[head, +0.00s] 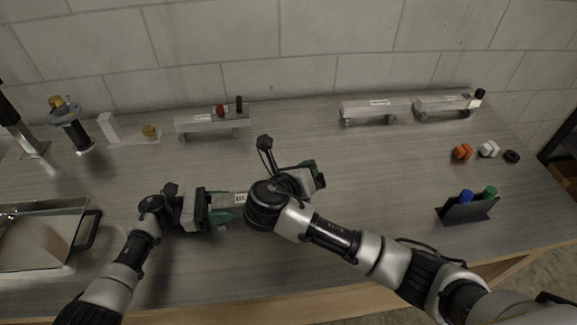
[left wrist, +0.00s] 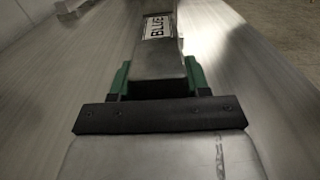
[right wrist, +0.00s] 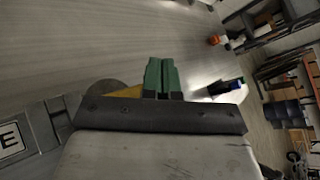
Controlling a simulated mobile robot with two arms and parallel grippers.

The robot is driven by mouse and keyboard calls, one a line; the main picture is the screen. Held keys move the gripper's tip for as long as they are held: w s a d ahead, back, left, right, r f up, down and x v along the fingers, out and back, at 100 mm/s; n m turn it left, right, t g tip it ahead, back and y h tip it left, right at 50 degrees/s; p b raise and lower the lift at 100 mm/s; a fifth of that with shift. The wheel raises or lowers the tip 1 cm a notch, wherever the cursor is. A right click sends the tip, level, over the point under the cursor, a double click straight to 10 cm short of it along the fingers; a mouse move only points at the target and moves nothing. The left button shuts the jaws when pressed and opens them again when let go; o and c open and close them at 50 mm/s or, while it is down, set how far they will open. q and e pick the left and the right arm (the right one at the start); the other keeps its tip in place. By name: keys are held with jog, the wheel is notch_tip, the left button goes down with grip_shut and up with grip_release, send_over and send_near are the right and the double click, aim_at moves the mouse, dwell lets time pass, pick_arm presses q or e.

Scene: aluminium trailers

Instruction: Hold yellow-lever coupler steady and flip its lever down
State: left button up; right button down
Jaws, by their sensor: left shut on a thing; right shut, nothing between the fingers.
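The coupler is a grey metal bar (head: 238,198) lying near the front middle of the table, with a white label. In the left wrist view, the label (left wrist: 157,27) reads BLUE. My left gripper (head: 222,207) is shut on the bar's left part, with green fingers (left wrist: 158,76) on both sides. A yellow part (right wrist: 125,92), seemingly the lever, shows beside the coupler end in the right wrist view. My right gripper (right wrist: 161,78) is shut and empty, its green fingers together just beside the yellow part; contact is unclear. My right wrist hides this end in the head view.
A bar with red and black levers (head: 212,121) stands at the back, with two more bars (head: 375,108) (head: 440,104) to its right. A holder (head: 468,209) with blue and green caps stands at right. A metal tray (head: 40,265) lies at left.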

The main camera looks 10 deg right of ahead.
pick_arm(q)
jog(key=shift+r, duration=0.1)
pick_arm(e)
jog(key=a+r, duration=0.3)
jog(key=a, duration=0.5)
jog(key=shift+a, duration=0.15)
dwell(0.5)
jog(key=shift+a+r, duration=0.3)
jog(key=shift+a, duration=0.5)
jog(key=shift+a+r, duration=0.3)
jog(key=shift+a, duration=0.45)
jog(key=shift+a+r, duration=0.3)
jog(key=shift+a, duration=0.5)
pick_arm(q)
jog(key=o, duration=1.2)
pick_arm(e)
jog(key=shift+s, duration=0.1)
